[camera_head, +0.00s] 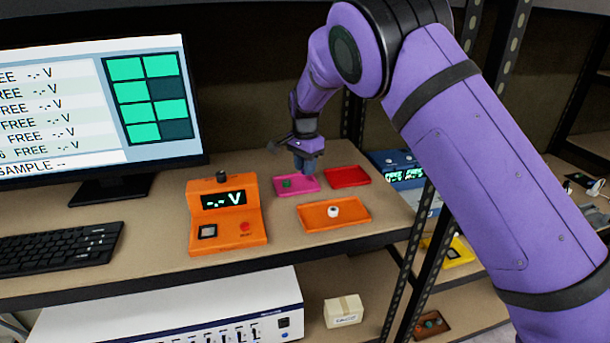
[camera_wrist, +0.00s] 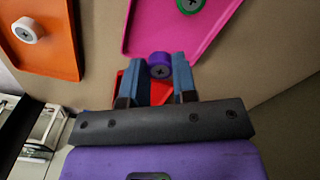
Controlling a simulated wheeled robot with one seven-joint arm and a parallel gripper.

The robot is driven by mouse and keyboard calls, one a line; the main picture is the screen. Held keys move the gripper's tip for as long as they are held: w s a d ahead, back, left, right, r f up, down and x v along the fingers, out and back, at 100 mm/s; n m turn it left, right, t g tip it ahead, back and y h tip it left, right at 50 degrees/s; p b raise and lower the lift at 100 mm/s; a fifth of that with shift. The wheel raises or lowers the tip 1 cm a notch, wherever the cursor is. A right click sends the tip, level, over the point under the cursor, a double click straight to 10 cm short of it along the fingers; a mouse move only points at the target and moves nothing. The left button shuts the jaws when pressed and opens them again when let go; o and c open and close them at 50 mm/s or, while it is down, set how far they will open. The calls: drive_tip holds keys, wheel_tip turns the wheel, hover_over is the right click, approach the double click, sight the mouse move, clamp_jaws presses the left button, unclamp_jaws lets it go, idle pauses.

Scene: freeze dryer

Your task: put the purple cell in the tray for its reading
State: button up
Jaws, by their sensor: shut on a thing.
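My gripper (camera_wrist: 160,78) is shut on the purple cell (camera_wrist: 160,65), which shows between its two fingertips in the wrist view. In the head view my gripper (camera_head: 306,163) hangs low near the pink and red trays, and the cell cannot be made out. The pink tray (camera_head: 296,191) holds a green cell (camera_head: 286,184). The red tray (camera_head: 347,177) looks empty; in the wrist view it is mostly hidden behind my gripper. The orange tray (camera_head: 310,221) holds a white cell (camera_head: 333,212). The orange voltage reader (camera_head: 227,226) displays "-.- V".
A monitor (camera_head: 92,112) with "FREE" rows and a keyboard (camera_head: 60,246) stand at the left. A blue device (camera_head: 398,168) stands right of the red tray. A shelf upright (camera_head: 413,235) rises at the right. Bare bench lies between the reader and the trays.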

sight(305, 183)
drive_tip(key=shift+w+f, duration=0.1)
drive_tip(key=shift+w, duration=0.35)
drive_tip(key=shift+s+f, duration=0.1)
drive_tip(key=shift+f, duration=1.55)
drive_tip(key=shift+f, duration=0.1)
drive_tip(key=o, duration=0.5)
drive_tip(key=shift+f, duration=0.1)
drive_tip(key=shift+c, duration=0.2)
wheel_tip(305, 183, up, 8)
drive_tip(key=shift+f, duration=0.1)
